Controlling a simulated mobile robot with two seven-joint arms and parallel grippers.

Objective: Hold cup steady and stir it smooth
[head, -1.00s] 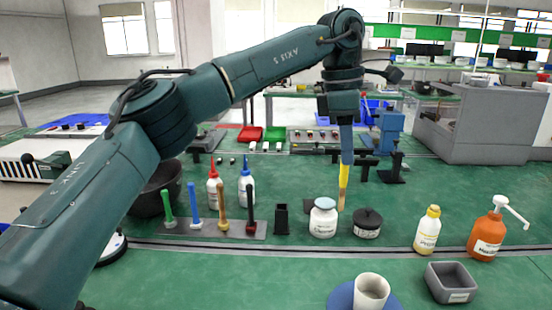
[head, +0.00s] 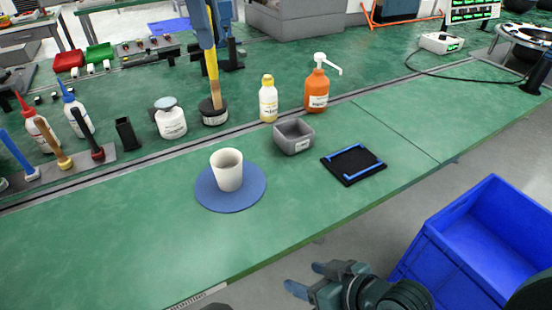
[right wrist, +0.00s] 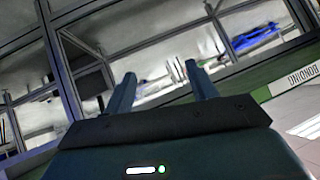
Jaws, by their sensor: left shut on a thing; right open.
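A white cup (head: 227,170) stands upright on a round blue mat (head: 210,202) at the front of the green bench. My left gripper (head: 206,42) is shut on a yellow-handled wooden stirring stick (head: 212,72), behind and left of the cup. The stick points down, and its lower end overlaps the dark jar (head: 213,112); I cannot tell whether it touches. My right gripper (head: 303,277) is open and empty, low in front of the bench edge. The right wrist view shows its two fingers (right wrist: 160,92) apart with nothing between them.
Behind the cup stand a white jar (head: 171,122), a yellow-capped bottle (head: 268,102), an orange pump bottle (head: 316,90) and a grey tray (head: 294,147). A black pad (head: 352,165) lies right. A blue crate (head: 480,250) is lower right. Bench left of the mat is clear.

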